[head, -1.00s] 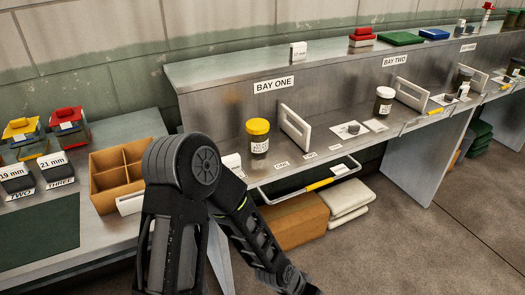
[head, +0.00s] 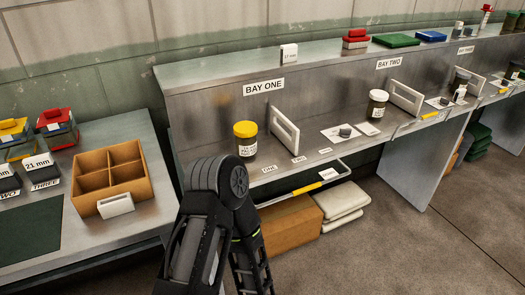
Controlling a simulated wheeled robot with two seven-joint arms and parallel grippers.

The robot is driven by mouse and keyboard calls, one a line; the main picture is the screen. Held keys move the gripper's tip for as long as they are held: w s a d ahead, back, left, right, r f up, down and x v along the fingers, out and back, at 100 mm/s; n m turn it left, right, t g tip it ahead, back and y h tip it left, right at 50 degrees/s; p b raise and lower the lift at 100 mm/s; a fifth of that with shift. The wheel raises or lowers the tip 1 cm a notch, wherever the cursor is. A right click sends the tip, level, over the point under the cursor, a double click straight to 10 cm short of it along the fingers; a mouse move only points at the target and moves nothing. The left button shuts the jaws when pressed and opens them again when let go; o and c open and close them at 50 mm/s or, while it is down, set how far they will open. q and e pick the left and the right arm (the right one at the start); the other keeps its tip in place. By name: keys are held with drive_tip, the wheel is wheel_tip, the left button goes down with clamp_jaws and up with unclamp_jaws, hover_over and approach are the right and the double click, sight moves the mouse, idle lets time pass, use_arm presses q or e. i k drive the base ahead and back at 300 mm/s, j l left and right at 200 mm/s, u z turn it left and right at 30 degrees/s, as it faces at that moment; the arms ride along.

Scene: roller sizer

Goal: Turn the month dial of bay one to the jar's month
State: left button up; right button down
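The yellow-lidded jar (head: 245,142) stands on the bench under the BAY ONE sign (head: 263,87). It is dark with a white label whose text is too small to read surely. A dark round knob (head: 345,130) on a white card lies farther right, left of a white-lidded jar (head: 377,104); I cannot tell which bay it serves. No dial shows clearly beside the yellow-lidded jar, and my arm hides the bench left of it. One of my arms rises from the bottom middle, its elbow before bay one. Neither gripper is in view.
A white upright frame (head: 285,131) stands right of the yellow-lidded jar. Small tags ONE, TWO, THREE line the bench's front edge, above a rail with a yellow grip (head: 307,188). A brown compartment box (head: 110,177) stands on the left table. Open floor lies at the right.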

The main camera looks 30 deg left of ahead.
sight(345, 133)
drive_tip(key=i+l, duration=0.75)
drive_tip(key=l, duration=0.3)
drive_tip(key=u, duration=1.85)
drive_tip(key=z, duration=1.7)
drive_tip(key=i+l+z, duration=0.15)
drive_tip(key=i, duration=0.2)
